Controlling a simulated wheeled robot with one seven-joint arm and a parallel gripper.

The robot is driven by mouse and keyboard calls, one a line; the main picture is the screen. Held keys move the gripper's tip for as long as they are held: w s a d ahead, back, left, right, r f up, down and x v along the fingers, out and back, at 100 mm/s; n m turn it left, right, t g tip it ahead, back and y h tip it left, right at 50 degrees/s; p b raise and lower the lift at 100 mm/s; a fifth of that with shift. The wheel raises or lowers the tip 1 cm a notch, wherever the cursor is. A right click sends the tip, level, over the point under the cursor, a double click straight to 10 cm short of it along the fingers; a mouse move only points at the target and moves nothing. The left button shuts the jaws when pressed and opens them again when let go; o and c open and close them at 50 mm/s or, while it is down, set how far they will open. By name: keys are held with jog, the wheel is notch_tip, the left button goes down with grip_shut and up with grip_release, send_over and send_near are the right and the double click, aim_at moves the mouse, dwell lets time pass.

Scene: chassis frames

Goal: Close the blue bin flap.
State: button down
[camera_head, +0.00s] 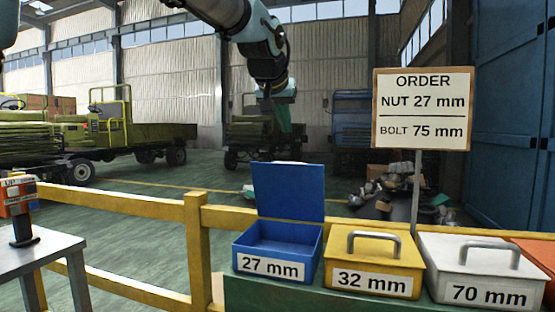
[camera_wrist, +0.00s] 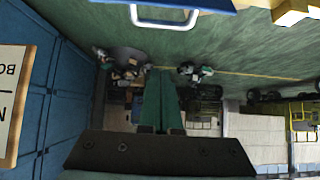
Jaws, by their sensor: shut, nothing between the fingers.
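The blue bin (camera_head: 305,240) with the 27 mm label stands at the left end of the row of bins. Its blue flap (camera_head: 288,190) is open and stands up almost vertically at the back edge, and the bin looks empty inside. My gripper (camera_head: 284,127) hangs above and behind the flap with its green fingers pointing down, apart from it. In the wrist view, the fingers (camera_wrist: 160,75) are together with nothing between them. At the top edge of that view a strip of the flap (camera_wrist: 215,3) shows with its pale handle (camera_wrist: 165,24).
Closed yellow 32 mm (camera_head: 375,245) and white 70 mm (camera_head: 470,255) bins stand to the right. An order sign (camera_head: 423,108) on a post rises behind them. A yellow railing (camera_head: 150,205) runs behind the bins. A grey table (camera_head: 45,245) is at the left.

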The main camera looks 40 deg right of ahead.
jog(key=d+f+p, duration=0.1)
jog(key=f, duration=0.1)
jog(key=w+d+f+p, duration=0.1)
jog(key=d+f, duration=0.1)
jog(key=f, duration=0.1)
jog(key=w+d+f+p, duration=0.1)
jog(key=f, duration=0.1)
jog(key=shift+d+f+p, duration=0.25)
jog(key=shift+f+p, duration=0.1)
jog(key=shift+s+a+f, duration=0.1)
jog(key=shift+a+f, duration=0.05)
jog(key=shift+a, duration=0.1)
jog(key=shift+a+f+b, duration=0.1)
jog(key=shift+b, duration=0.25)
jog(key=shift+s+a+f+b, duration=0.1)
jog(key=shift+b, duration=0.3)
jog(key=shift+s+a+h+b, duration=0.2)
jog(key=shift+a+h+b, duration=0.1)
jog(key=shift+b, duration=0.4)
